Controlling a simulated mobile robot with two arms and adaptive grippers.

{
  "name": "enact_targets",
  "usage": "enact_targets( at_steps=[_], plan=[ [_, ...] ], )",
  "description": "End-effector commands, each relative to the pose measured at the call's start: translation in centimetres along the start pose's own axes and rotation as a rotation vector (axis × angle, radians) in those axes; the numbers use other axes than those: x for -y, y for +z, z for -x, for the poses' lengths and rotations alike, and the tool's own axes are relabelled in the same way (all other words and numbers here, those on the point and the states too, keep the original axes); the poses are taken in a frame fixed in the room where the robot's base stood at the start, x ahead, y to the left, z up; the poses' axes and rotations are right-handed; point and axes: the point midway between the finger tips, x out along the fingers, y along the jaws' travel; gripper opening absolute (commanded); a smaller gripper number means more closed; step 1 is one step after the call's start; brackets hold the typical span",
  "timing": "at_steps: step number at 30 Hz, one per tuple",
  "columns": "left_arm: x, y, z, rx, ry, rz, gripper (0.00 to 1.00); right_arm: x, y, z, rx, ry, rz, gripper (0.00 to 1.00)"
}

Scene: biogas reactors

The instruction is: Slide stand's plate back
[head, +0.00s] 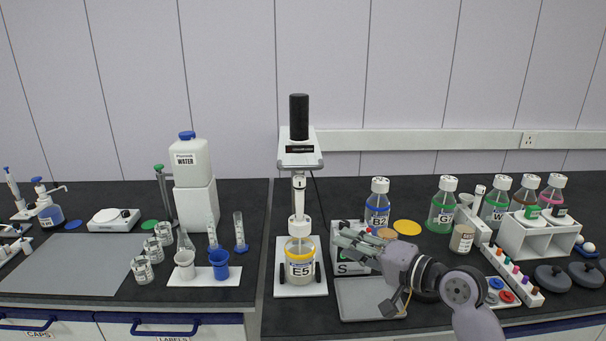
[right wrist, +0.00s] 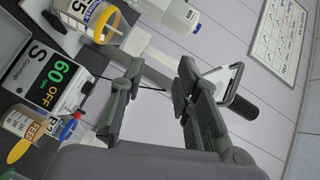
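The stand has a white column, a white head and a black cylinder on top (head: 299,118). Its white base plate (head: 284,283) lies on the dark bench. A yellow-ringed jar labelled E5 (head: 300,270) is at the plate, below the stand's white shaft. My right gripper (head: 350,241) is just right of the jar, in front of the grey S unit. In the right wrist view the right gripper (right wrist: 160,98) has its fingers apart with nothing held between them. The jar (right wrist: 85,14) shows at the top left there. My left gripper is not in view.
The S unit (right wrist: 45,82) is close to the right gripper. A grey tray (head: 357,306) lies in front of it. Several bottles, including a blue one (head: 377,203), stand right. A water container (head: 190,163) and beakers stand left. A grey mat (head: 70,265) is clear.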

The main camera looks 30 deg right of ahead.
Motion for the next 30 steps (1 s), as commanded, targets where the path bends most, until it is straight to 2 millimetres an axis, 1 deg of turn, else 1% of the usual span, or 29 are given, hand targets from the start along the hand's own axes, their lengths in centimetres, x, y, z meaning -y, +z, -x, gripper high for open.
enact_targets(
  at_steps=[1,3,4,6,7,9,11,14,17,30],
  plan=[
    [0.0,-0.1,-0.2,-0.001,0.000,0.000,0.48,3.0,-1.4,1.2,-0.018,-0.079,-0.037,0.29],
    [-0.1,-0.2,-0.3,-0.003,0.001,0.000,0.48,6.3,-2.5,2.8,-0.025,-0.170,-0.089,0.29],
    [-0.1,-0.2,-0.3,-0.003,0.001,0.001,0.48,7.4,-2.8,3.4,-0.025,-0.199,-0.107,0.29],
    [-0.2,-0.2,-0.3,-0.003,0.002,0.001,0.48,9.2,-3.3,4.4,-0.024,-0.250,-0.136,0.29],
    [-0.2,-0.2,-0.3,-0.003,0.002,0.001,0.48,9.7,-3.4,4.7,-0.023,-0.265,-0.143,0.29],
    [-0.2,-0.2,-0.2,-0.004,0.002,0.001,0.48,10.4,-3.6,4.9,-0.020,-0.283,-0.155,0.29],
    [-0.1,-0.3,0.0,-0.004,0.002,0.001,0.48,10.7,-3.6,4.7,-0.019,-0.288,-0.159,0.29],
    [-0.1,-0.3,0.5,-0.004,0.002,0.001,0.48,11.1,-3.8,3.6,-0.019,-0.288,-0.160,0.29],
    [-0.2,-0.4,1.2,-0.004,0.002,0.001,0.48,11.8,-3.8,1.9,-0.019,-0.287,-0.159,0.29],
    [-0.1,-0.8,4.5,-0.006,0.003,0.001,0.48,14.3,-4.2,-7.4,-0.019,-0.285,-0.161,0.29]
  ],
)
